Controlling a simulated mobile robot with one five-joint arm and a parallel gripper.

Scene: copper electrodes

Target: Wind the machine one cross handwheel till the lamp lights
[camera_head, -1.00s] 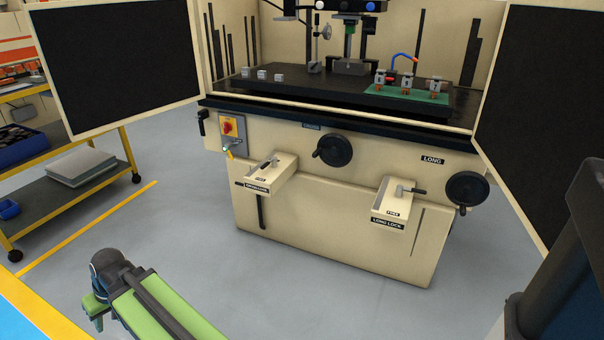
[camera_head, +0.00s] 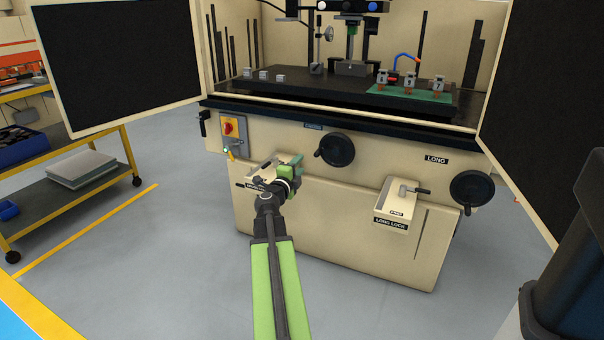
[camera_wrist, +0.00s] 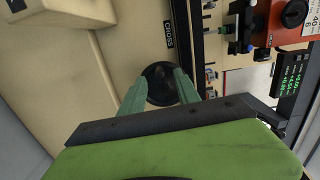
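The cross handwheel (camera_head: 337,150) is a dark round wheel on the middle of the machine's cream front. In the wrist view the dark wheel (camera_wrist: 160,83) shows beyond my fingers, beside a "CROSS" label (camera_wrist: 168,33). My gripper (camera_head: 281,168) is in front of the left lock shelf, left of and lower than the wheel, and apart from it. In the wrist view its two green fingers (camera_wrist: 158,84) are spread, with the wheel seen between them and nothing held. I cannot tell which light is the task's lamp.
The left lock shelf (camera_head: 262,179) is partly hidden behind my gripper. The long lock shelf (camera_head: 399,205) and long handwheel (camera_head: 471,189) are to the right. Open doors (camera_head: 118,62) flank the machine. A switch box (camera_head: 231,134) is at left. The floor before the machine is clear.

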